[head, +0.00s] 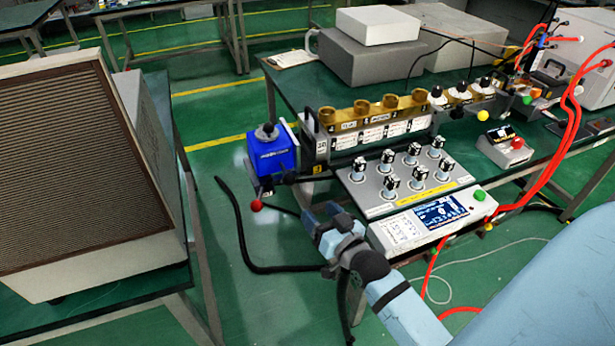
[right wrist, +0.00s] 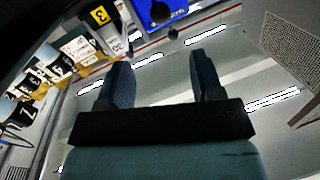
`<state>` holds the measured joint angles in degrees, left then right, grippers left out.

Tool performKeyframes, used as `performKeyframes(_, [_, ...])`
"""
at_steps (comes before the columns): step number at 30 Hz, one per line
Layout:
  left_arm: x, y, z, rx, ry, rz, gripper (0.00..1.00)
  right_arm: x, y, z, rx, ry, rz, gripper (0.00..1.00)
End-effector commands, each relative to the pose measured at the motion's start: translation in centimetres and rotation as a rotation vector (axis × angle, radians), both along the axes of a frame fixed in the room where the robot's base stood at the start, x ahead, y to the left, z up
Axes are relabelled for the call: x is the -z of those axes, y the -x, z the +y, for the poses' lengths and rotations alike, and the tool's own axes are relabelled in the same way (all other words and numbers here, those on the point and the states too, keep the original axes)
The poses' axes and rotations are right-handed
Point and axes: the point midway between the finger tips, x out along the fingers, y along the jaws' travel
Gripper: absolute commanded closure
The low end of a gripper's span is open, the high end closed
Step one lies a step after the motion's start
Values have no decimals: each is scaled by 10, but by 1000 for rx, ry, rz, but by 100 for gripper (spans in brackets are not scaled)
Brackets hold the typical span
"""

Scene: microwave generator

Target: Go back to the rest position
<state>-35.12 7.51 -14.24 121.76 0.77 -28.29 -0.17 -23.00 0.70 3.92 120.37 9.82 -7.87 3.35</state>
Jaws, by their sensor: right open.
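My right gripper (head: 325,222) reaches in from the lower right of the head view. It is in front of the bench, near the left end of the plate with black-topped knobs. In the right wrist view its two fingers (right wrist: 160,85) stand apart with nothing between them. The blue box (head: 272,150) is beyond the gripper, at the left end of the row of brass-topped units (head: 375,115). The blue box also shows at the top of the right wrist view (right wrist: 160,12), beyond the fingertips. My left gripper is in neither view.
The knob plate (head: 405,180) and a display unit (head: 430,215) sit at the bench's front edge. Red cables (head: 568,130) run down on the right. A large grilled cabinet (head: 85,160) stands on the left table. Green floor with a black cable (head: 245,250) lies between.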

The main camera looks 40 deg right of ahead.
Motion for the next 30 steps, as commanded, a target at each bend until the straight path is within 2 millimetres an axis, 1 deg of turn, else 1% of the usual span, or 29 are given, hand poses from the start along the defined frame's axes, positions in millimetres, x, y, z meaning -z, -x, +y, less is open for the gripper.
performKeyframes(2, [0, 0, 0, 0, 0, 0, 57, 10, 6, 10, -26, 14, 38, 40])
performKeyframes(5, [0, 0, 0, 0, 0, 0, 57, 36, 24, 39, -98, 50, 146, 40])
performKeyframes(6, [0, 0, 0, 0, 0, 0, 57, 50, 35, 54, -137, 71, 202, 40])
performKeyframes(8, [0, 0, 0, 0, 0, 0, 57, 71, 55, 78, -199, 106, 293, 40])
performKeyframes(9, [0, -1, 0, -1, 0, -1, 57, 85, 71, 93, -242, 128, 352, 40])
performKeyframes(11, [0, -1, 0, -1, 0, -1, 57, 103, 96, 114, -302, 163, 437, 40])
performKeyframes(12, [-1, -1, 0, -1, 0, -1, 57, 114, 113, 127, -341, 185, 491, 40])
performKeyframes(13, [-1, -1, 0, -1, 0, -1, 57, 122, 126, 136, -371, 201, 530, 40])
performKeyframes(14, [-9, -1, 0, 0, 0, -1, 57, 119, 135, 141, -389, 214, 555, 40])
performKeyframes(15, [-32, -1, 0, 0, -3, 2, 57, 93, 129, 137, -375, 212, 542, 40])
performKeyframes(17, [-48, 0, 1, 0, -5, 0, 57, 79, 129, 135, -373, 213, 542, 40])
performKeyframes(21, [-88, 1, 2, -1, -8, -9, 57, 44, 130, 132, -369, 219, 545, 40])
performKeyframes(27, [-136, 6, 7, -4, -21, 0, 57, -9, 134, 127, -364, 229, 550, 40])
performKeyframes(30, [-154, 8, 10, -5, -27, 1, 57, -27, 135, 125, -361, 234, 551, 40])
